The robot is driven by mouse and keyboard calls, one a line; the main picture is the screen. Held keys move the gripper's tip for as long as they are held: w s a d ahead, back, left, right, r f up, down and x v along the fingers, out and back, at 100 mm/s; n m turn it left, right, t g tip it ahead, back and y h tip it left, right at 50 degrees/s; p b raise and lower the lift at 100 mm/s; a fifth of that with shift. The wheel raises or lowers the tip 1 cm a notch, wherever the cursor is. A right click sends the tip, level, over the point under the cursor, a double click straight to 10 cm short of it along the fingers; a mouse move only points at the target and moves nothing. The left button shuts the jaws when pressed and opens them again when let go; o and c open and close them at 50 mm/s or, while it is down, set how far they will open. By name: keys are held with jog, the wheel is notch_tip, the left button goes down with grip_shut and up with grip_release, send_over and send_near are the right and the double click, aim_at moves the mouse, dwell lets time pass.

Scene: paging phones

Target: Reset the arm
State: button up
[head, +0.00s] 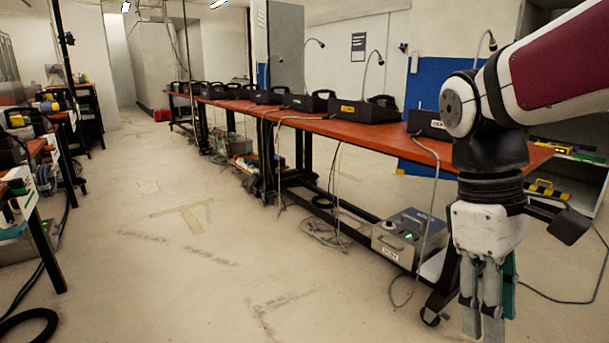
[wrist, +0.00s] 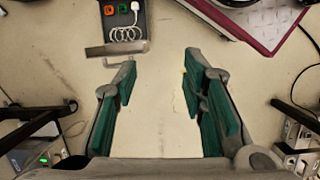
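My arm reaches down at the right side of the head view, with my gripper (head: 484,315) pointing at the floor in front of the orange bench. In the wrist view my gripper (wrist: 160,75) has its two green-padded fingers well apart. Only bare floor shows between them, and nothing is held.
A long orange bench (head: 360,131) carries a row of black paging phones (head: 362,111), some with gooseneck microphones. A grey metal box (head: 407,237) and loose cables lie beneath it, close to my gripper. Benches line the left edge. The floor (head: 180,250) between is clear.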

jog(key=s+a+f+m+t+y, duration=0.1)
jog(key=s+a+f+m, duration=0.15)
jog(key=s, duration=0.45)
jog(key=s+a+f+m+t+y, duration=0.15)
jog(key=s+m, duration=0.25)
jog(key=s, duration=0.4)
notch_tip(320, 180, up, 40)
jog(key=t+p, duration=0.4)
jog(key=p, duration=3.4)
jog(key=shift+d, duration=0.45)
jog(key=shift+h, duration=0.25)
jog(key=shift+c, duration=0.6)
